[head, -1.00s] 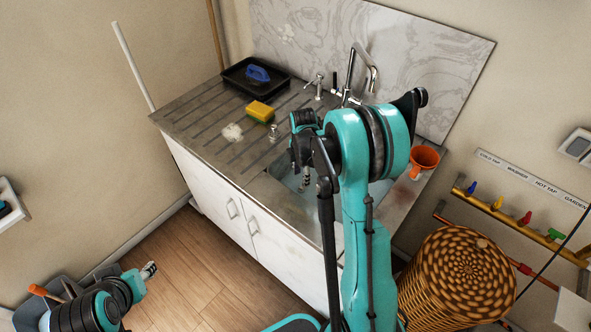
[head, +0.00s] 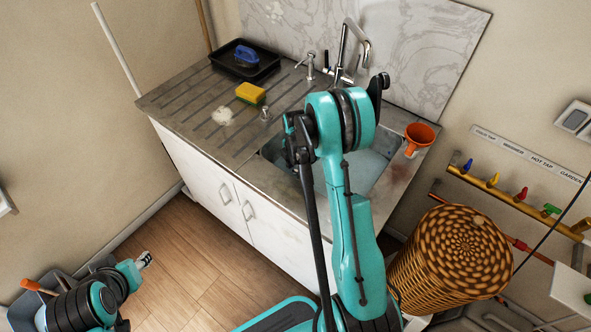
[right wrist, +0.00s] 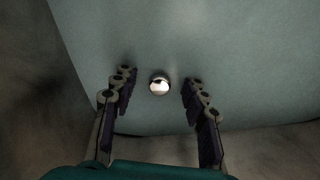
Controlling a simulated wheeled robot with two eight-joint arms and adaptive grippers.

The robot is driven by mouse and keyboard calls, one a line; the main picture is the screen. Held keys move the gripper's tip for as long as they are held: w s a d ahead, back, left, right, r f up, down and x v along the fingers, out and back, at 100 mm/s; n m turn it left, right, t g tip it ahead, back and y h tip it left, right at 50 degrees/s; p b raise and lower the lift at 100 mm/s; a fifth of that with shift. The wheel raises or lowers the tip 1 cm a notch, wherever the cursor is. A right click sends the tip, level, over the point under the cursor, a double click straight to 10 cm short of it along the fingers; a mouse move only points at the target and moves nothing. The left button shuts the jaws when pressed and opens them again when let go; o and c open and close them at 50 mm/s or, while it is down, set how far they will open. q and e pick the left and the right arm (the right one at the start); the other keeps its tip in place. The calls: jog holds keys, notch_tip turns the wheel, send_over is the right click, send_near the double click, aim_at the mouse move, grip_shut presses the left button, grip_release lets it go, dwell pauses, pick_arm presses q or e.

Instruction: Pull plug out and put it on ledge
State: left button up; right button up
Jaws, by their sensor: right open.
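The sink basin (head: 366,168) is set into the worktop, with bluish-grey water or a smooth bottom in it. In the right wrist view a small shiny round metal knob (right wrist: 159,86), which seems to be the plug's top, lies ahead between the two fingers, apart from both. The plug is hidden in the head view. My left gripper (head: 145,260) is low at the left, over the floor, its jaws too small to read.
The ribbed drainer ledge (head: 190,108) left of the basin holds a yellow sponge (head: 250,94), a white scourer (head: 223,116), a small metal piece (head: 265,114) and a black tray (head: 247,66).

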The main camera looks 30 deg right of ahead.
aim_at(295, 171)
grip_shut()
jog(key=shift+r+p, duration=0.3)
jog(key=shift+r, duration=0.5)
dwell(0.6)
jog(key=shift+r+p, duration=0.35)
jog(key=shift+r, duration=0.35)
